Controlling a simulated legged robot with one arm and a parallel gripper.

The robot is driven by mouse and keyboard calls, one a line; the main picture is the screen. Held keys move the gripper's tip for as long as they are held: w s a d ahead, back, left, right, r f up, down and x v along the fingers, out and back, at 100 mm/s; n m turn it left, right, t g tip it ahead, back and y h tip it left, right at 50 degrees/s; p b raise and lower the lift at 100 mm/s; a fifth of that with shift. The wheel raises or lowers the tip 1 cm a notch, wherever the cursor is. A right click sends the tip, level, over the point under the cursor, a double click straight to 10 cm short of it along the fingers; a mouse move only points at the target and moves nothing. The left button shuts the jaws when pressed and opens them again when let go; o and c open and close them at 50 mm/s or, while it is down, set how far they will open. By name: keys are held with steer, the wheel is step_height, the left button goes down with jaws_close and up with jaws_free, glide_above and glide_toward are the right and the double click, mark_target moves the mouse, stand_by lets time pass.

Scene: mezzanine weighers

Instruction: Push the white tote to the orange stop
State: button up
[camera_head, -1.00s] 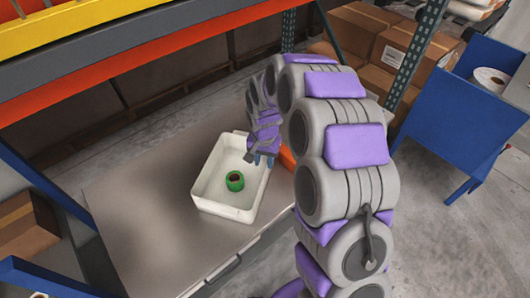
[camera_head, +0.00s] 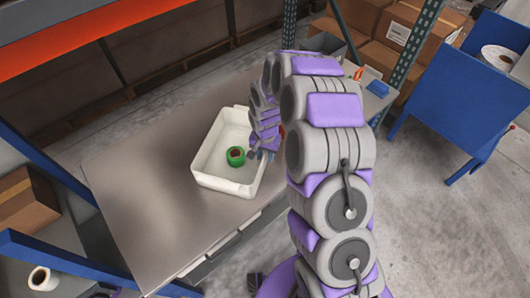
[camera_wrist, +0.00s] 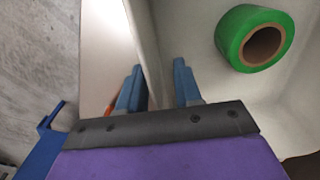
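The white tote (camera_head: 206,186) stands upright on the grey table and holds a green tape roll (camera_head: 236,156). My gripper (camera_head: 262,152) is at the tote's right wall, low over the rim. In the wrist view, my gripper's two blue fingertips (camera_wrist: 158,80) stand apart, with the tote's wall (camera_wrist: 146,45) between them. A gap shows beside the right finger; contact with the wall is unclear. The tape roll (camera_wrist: 255,38) lies inside, to the right. An orange piece (camera_head: 282,131), probably the stop, shows as a sliver behind my gripper; my arm hides most of it.
The table (camera_head: 140,195) is bare left of the tote. A blue object (camera_head: 378,88) and a small orange item (camera_head: 358,73) lie at its far right end. Blue rack posts (camera_head: 45,175) stand at left, a blue stand (camera_head: 480,85) at right, cartons (camera_head: 375,30) behind.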

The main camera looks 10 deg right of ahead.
steer(key=shift+c, duration=0.5)
steer(key=shift+d, duration=0.1)
jaws_close()
